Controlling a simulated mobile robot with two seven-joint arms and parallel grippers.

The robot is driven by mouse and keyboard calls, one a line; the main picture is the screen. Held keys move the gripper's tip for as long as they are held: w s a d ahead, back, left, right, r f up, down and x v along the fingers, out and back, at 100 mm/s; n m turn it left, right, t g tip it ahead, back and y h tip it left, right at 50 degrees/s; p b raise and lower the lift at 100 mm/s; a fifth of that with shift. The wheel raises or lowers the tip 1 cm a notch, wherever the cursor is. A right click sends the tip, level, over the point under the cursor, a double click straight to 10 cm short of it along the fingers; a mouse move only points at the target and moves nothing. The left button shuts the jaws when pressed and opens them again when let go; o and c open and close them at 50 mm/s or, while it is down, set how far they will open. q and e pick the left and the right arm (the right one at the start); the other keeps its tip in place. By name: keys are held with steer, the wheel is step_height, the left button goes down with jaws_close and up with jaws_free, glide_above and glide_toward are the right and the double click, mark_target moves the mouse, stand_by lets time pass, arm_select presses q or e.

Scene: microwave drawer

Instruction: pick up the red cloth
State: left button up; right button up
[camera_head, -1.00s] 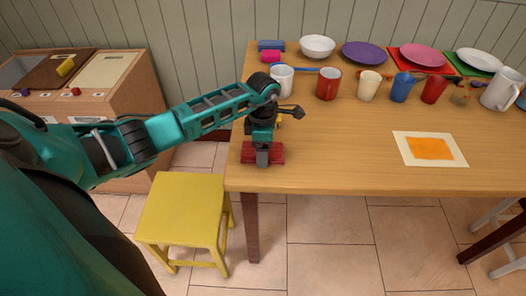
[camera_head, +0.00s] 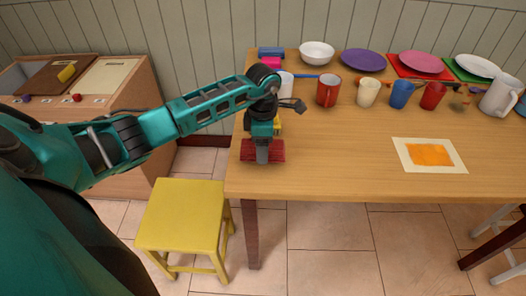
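The red cloth (camera_head: 275,155) lies flat near the left front part of the wooden table (camera_head: 340,170). My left gripper (camera_head: 263,158) points down over the middle of the cloth, with its fingertips at or just above it. The gripper hides part of the cloth, and from this angle I cannot tell whether the fingers are open or shut on it. My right gripper is not in view.
A white mug (camera_head: 287,84) stands just behind my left wrist, partly hidden. A red mug (camera_head: 328,91) and several cups stand to its right. An orange cloth on a cream mat (camera_head: 458,160) lies at right. A yellow stool (camera_head: 181,215) stands at the table's left front.

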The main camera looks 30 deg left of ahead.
arm_select(q)
step_height(320, 180, up, 16)
stand_by(0.3)
steer(key=o, duration=0.5)
steer(key=c, duration=0.4)
